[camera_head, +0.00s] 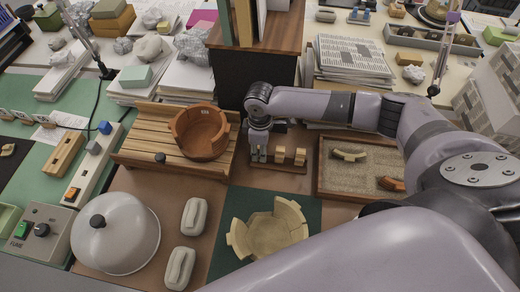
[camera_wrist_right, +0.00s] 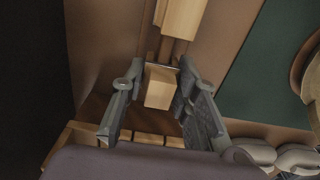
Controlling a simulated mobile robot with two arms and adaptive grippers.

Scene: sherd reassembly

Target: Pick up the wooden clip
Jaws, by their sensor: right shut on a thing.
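A small dark wooden rack (camera_head: 290,167) stands in the middle of the table, in front of the black box. Two pale wooden clips (camera_head: 280,155) (camera_head: 300,157) stand on it side by side. My right gripper (camera_head: 258,154) points down at the rack's left end. In the right wrist view its two fingers (camera_wrist_right: 157,82) are closed on the sides of a pale wooden clip (camera_wrist_right: 160,88). Another clip (camera_wrist_right: 182,18) is just beyond it. I cannot tell whether the held clip still touches the rack. My left gripper is not in view.
A slatted wooden stand (camera_head: 140,152) with a terracotta vessel (camera_head: 200,133) is to the left. A sand tray (camera_head: 357,178) with sherds is to the right. A partly assembled bowl (camera_head: 268,236) sits on a green mat in front. A domed lid (camera_head: 116,236) and two pale blocks (camera_head: 194,216) stand front left.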

